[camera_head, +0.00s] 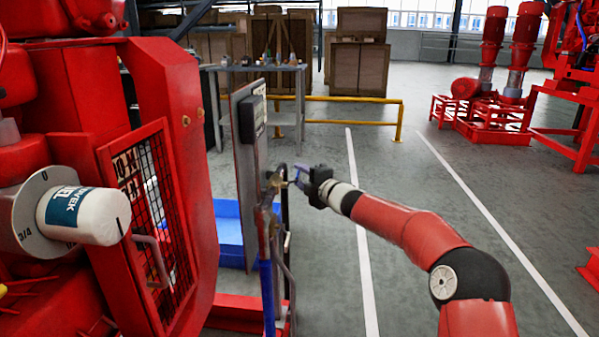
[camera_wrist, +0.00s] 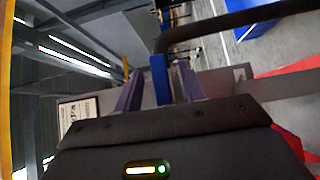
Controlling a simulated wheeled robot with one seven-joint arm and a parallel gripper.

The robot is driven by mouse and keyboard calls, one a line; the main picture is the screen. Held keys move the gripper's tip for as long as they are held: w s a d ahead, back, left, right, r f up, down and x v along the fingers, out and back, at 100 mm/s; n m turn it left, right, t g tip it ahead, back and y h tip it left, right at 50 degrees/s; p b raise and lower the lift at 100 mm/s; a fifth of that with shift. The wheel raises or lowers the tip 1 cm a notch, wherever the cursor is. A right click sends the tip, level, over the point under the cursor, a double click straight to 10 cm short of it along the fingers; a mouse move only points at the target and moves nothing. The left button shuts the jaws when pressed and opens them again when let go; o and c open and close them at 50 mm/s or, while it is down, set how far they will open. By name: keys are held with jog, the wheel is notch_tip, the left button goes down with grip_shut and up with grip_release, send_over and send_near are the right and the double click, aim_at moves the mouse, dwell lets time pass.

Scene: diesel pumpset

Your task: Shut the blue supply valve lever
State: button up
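In the wrist view, the blue lever (camera_wrist: 160,78) stands upright in the picture between the two purple fingers of my gripper (camera_wrist: 158,92). A gap shows between the left finger and the lever; the right finger looks closer, and I cannot tell whether it touches. The fingers are apart. The lever is too small to make out there, partly hidden by the gripper.
A thin upright panel (camera_head: 246,150) stands just behind the valve. A dark bent pipe (camera_wrist: 220,25) passes close by the fingers. The red machine (camera_head: 185,150) with a mesh guard fills the left. A yellow rail (camera_head: 350,99) stands behind. The floor (camera_head: 430,190) to the right is open.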

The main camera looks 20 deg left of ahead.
jog(key=shift+x, duration=1)
grip_shut()
